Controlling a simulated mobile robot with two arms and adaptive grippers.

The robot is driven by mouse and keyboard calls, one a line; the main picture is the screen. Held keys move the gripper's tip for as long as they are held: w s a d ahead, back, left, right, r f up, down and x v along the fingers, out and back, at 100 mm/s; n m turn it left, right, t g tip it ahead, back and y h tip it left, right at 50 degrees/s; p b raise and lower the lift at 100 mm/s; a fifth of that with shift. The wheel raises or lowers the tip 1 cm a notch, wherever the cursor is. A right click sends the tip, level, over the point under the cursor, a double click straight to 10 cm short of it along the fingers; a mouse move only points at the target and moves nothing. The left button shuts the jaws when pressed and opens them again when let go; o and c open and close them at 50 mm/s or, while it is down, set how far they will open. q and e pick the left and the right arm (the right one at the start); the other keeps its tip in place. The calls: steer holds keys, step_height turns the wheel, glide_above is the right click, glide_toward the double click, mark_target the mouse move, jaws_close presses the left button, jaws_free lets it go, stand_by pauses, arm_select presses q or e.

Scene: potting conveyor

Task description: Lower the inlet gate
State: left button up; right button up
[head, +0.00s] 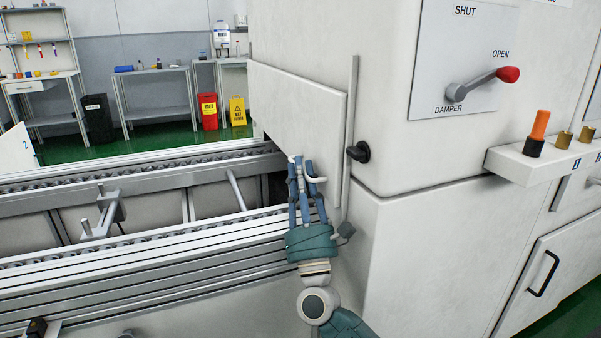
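The inlet gate is a flat off-white panel (300,112) on the left side of the big white machine, above the conveyor. It stands raised, with a dark opening under its lower edge. A pale handle (317,180) sticks out near its bottom. My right gripper (303,161) is at this handle, with its blue fingers pointing up and overlapping it in the picture. The fingertips are close together, but whether they are shut on the handle I cannot tell. A vertical guide rail (350,130) runs along the gate's right edge. My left gripper is not in view.
A black knob (358,152) sits right of the rail. The damper lever with a red knob (508,74) points to OPEN. The conveyor (150,235) runs left from the gate and looks empty. An orange-topped peg (540,125) stands on a ledge at right.

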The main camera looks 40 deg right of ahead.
steer(key=v, duration=1.1)
steer(key=shift+s+f, duration=0.3)
steer(key=shift+o, duration=0.5)
